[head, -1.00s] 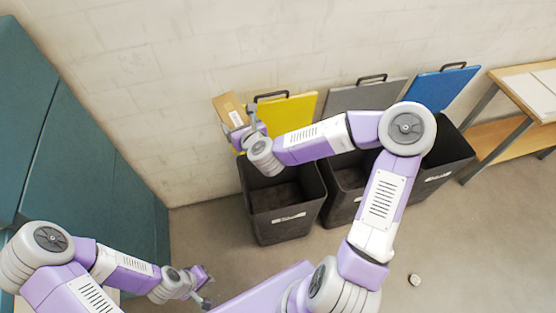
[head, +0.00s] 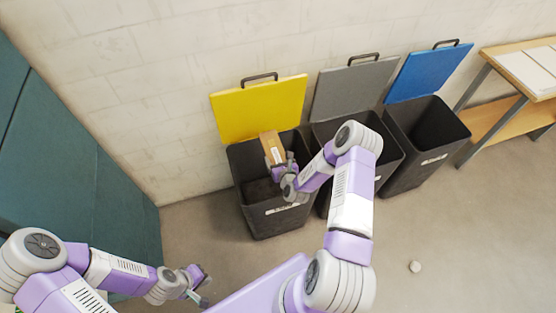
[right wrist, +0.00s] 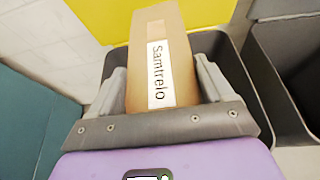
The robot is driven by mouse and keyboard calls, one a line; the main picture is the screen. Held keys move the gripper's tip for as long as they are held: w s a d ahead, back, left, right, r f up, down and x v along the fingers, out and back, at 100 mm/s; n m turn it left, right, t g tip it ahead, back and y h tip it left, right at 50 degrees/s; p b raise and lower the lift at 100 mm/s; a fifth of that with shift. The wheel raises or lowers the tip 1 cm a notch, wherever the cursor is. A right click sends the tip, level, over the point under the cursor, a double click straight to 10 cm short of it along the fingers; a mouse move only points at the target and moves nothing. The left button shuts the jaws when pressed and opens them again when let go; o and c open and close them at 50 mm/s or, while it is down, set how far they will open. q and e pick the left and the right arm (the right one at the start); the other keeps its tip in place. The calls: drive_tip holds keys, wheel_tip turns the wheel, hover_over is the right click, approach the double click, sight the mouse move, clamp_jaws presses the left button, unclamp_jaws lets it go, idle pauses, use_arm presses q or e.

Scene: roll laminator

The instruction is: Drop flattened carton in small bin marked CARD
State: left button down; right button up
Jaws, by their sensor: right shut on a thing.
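The brown carton (head: 271,147), with a white label reading "Samtrelo" in the right wrist view (right wrist: 172,45), is shut between the fingers of my right gripper (head: 279,164). It is held over the mouth of the dark bin with the yellow lid (head: 258,97). In the right wrist view, the fingers of my right gripper (right wrist: 160,88) press on both sides of the carton. The front label of this bin (head: 283,209) is too small to read. My left gripper (head: 205,284) is empty at the lower left, its fingers apart, far from the bins.
A dark bin with a grey lid (head: 350,90) and one with a blue lid (head: 429,72) stand to the right, lids raised. A wooden table (head: 518,75) is at the far right. Teal panels (head: 75,170) stand at left.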

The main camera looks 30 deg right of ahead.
wheel_tip(320, 180, down, 7)
drive_tip(key=b, duration=0.4)
drive_tip(key=shift+r, duration=0.2)
drive_tip(key=o, duration=1)
drive_tip(key=shift+c, duration=0.2)
drive_tip(key=shift+s, duration=0.1)
drive_tip(key=p+v, duration=0.1)
drive_tip(key=v, duration=0.6)
drive_tip(key=shift+s+a+r, duration=0.1)
drive_tip(key=shift+s+a, duration=0.05)
drive_tip(key=shift+a, duration=0.05)
